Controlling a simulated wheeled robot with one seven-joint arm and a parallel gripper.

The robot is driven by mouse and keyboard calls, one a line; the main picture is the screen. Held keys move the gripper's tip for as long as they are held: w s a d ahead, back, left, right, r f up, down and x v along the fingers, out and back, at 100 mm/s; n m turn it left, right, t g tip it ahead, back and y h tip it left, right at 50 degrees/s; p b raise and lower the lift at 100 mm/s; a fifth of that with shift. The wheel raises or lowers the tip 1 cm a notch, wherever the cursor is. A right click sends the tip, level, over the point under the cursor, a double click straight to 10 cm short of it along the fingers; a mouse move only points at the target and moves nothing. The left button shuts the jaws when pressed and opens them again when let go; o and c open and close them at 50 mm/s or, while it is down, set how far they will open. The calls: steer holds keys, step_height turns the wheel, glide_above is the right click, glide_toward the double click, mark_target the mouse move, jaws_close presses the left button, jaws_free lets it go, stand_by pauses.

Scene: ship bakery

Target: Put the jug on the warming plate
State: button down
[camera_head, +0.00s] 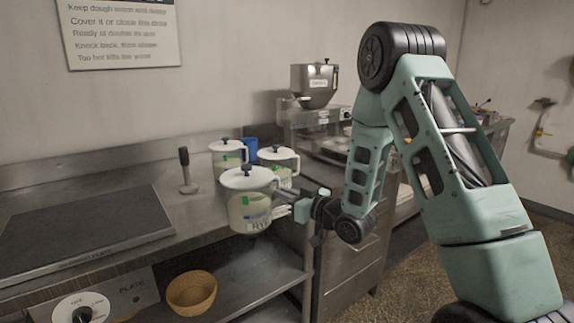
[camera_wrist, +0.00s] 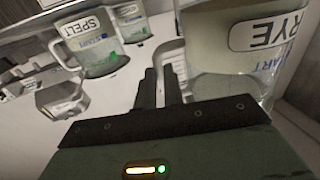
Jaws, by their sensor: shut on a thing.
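A clear jug with a white lid and a RYE label (camera_head: 246,208) hangs upright at the counter's front edge in the head view. In the wrist view the RYE jug (camera_wrist: 230,55) fills the upper right, beside my closed fingers (camera_wrist: 160,90). The warming plate (camera_head: 85,232) is a dark flat slab on the counter at left. Its top is bare, and the jug is apart from it, to its right.
Two similar lidded jugs (camera_head: 228,156) (camera_head: 280,160) stand behind the held one; one reads SPELT (camera_wrist: 88,42) in the wrist view. A blue cup (camera_head: 250,146) and a dark-handled upright tool (camera_head: 186,172) stand nearby.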

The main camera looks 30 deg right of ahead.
steer(key=s+a+f+m+h, duration=0.1)
steer(key=s+f, duration=0.3)
steer(key=f, duration=0.4)
steer(key=s+a+f+m+h, duration=0.1)
steer(key=s+a+f+h, duration=0.1)
steer(key=s+f, duration=0.3)
steer(key=s+a+f+m+h, duration=0.1)
steer(key=s+a+f, duration=0.2)
steer(key=f, duration=0.8)
steer(key=shift+s+a+f+t+h, duration=0.25)
steer(key=shift+s+f+t+h, duration=0.05)
steer(key=shift+s, duration=0.7)
